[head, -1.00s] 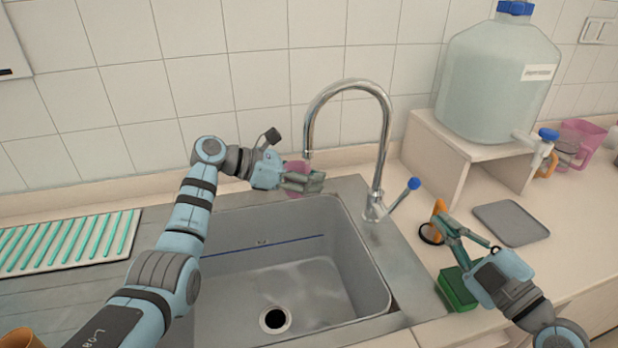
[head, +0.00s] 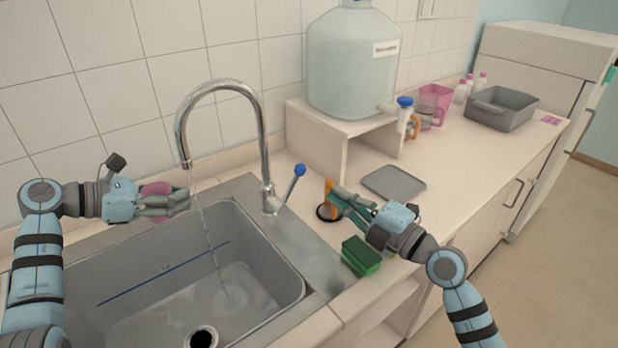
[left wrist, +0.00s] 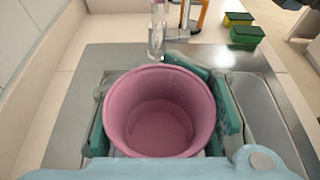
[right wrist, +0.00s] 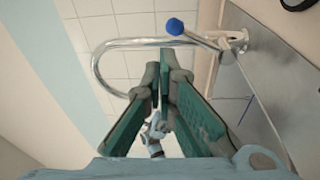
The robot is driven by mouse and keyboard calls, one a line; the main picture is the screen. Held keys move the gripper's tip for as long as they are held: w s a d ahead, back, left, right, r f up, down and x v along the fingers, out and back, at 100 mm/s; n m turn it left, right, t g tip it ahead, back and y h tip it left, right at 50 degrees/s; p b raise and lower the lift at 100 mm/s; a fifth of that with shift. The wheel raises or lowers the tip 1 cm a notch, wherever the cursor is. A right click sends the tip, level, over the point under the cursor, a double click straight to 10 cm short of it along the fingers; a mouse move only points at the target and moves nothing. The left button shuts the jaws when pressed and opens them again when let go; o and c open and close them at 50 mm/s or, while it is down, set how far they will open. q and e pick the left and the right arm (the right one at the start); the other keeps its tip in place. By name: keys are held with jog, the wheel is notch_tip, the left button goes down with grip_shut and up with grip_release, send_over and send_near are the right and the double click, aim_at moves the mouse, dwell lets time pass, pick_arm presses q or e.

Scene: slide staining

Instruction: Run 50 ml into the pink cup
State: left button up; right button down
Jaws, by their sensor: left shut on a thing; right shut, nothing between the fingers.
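My left gripper (head: 180,203) is shut on the pink cup (head: 156,188) and holds it upright near the spout. The cup fills the left wrist view (left wrist: 160,112), its mouth up; I cannot tell whether liquid lies in it. The chrome tap (head: 262,150) is running, and its thin water stream (head: 212,245) reaches the sink (head: 285,262). In the left wrist view the spout end (left wrist: 157,25) shows beyond the cup's far rim. The tap's blue-tipped lever (head: 299,170) points up and right. My right gripper (head: 338,196) is shut and empty, right of the tap.
An orange-handled thing with a dark ring (head: 326,211) stands by my right gripper. A green sponge (head: 361,256) lies near the counter edge. A grey tray (head: 393,183), a large bottle (head: 352,70) on its stand, a pink jug (head: 435,103) and a grey tub (head: 502,106) are further right.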

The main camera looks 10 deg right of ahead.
aim_at(289, 189)
jog(key=w+d+f+n+h, duration=0.1)
jog(key=w+d+f+n, duration=0.1)
jog(key=n, duration=1.3)
jog(key=w+d+f+n, duration=0.1)
jog(key=f+n, duration=0.1)
jog(key=n, duration=1.3)
jog(key=x, duration=0.9)
jog(key=shift+w, duration=0.35)
jog(key=shift+r+n, duration=0.15)
jog(key=shift+n, duration=0.15)
jog(key=shift+s+a+r+n, duration=0.1)
jog(key=shift+a+r+n, duration=0.1)
jog(key=shift+n, duration=0.1)
